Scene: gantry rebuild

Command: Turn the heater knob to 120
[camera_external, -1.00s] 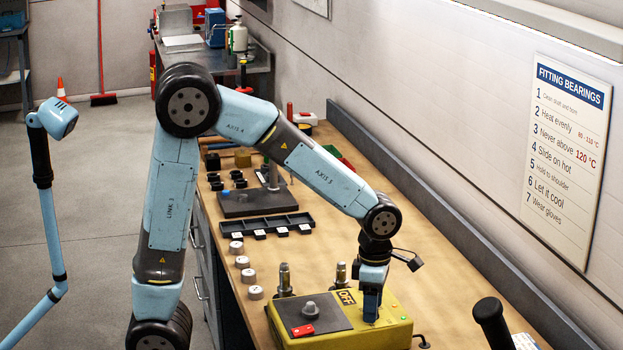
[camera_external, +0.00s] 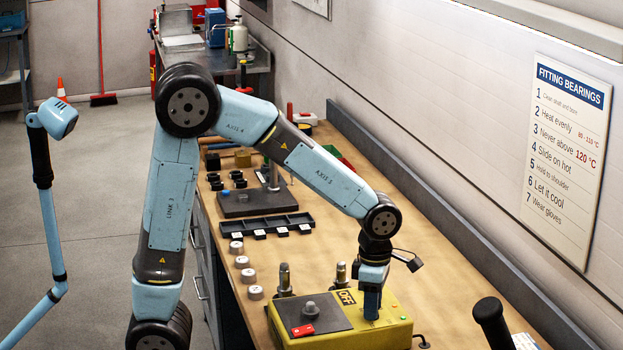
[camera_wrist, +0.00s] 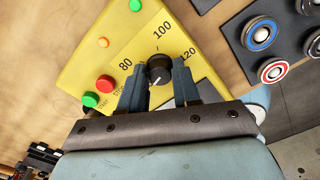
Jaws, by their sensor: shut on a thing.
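The heater is a yellow box (camera_external: 395,331) at the front of the bench in the external view; its panel (camera_wrist: 118,45) fills the upper middle of the wrist view. The heater knob (camera_wrist: 158,67) is black and round, with 80, 100 and 120 printed around it. A pale mark shows on its lower part, but I cannot tell surely which number it indicates. My gripper (camera_wrist: 159,80) is shut on the knob, one finger on each side. In the external view my gripper (camera_external: 371,304) points down at the heater, and its fingers hide the knob.
Red and green buttons (camera_wrist: 105,83) sit left of the knob. White-topped cylinders (camera_external: 242,262) line the bench's left edge. A wall poster (camera_external: 567,150) reads "Never above 120 °C".

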